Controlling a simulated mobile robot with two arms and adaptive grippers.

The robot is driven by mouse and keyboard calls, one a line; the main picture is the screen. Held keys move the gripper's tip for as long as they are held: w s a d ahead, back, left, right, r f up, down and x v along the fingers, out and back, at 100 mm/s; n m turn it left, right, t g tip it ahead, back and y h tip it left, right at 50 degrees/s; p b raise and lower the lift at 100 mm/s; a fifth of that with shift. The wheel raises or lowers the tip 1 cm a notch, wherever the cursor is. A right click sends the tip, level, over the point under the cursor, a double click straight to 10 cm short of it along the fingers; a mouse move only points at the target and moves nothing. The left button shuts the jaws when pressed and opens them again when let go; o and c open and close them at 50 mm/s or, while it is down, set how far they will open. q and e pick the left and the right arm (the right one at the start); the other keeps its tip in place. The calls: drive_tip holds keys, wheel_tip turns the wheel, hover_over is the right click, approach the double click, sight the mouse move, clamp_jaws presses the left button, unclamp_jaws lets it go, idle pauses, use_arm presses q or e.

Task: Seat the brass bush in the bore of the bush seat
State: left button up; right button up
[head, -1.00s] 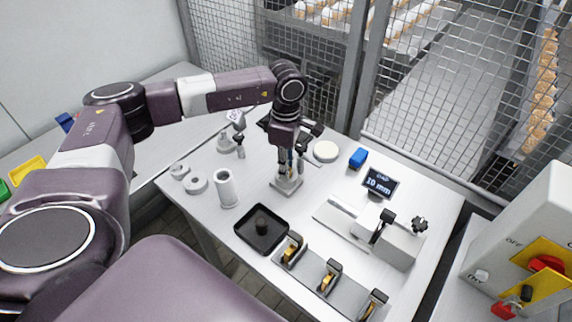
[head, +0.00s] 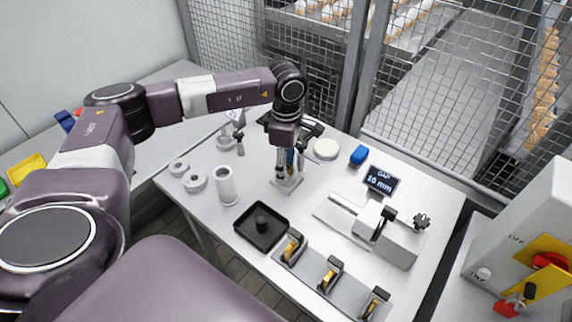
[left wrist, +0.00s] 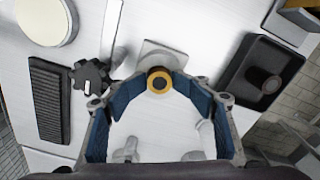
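In the left wrist view the brass bush (left wrist: 149,83) shows end-on as a yellow ring with a dark centre, upright between the fingertips. My left gripper (left wrist: 160,84) has its blue-padded fingers bent inward, and the tips appear to press on both sides of the bush. The grey square bush seat (left wrist: 150,50) lies below it and also shows on the table in the head view (head: 284,184). My left gripper (head: 288,166) points straight down over the seat there. The bore is hidden, and I cannot tell how deep the bush sits. My right gripper is out of view.
A black tray (head: 247,235) with a dark cylinder, a white tube (head: 227,188) and pale rings (head: 195,181) stand in front and left. A clamp fixture (head: 398,243) and gap display (head: 382,180) stand right.

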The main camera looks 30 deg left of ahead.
use_arm(q)
drive_tip(key=shift+s+f, duration=0.15)
drive_tip(key=shift+f, duration=0.05)
drive_tip(key=shift+r+p, duration=0.4)
drive_tip(key=shift+r, duration=0.1)
drive_tip(key=shift+r+p, duration=0.45)
drive_tip(key=shift+w+r+b, duration=0.25)
drive_tip(key=shift+r+b, duration=0.35)
drive_tip(key=shift+b, duration=0.15)
wheel_tip(320, 180, up, 11)
drive_tip(key=b, duration=0.2)
drive_tip(key=shift+f, duration=0.2)
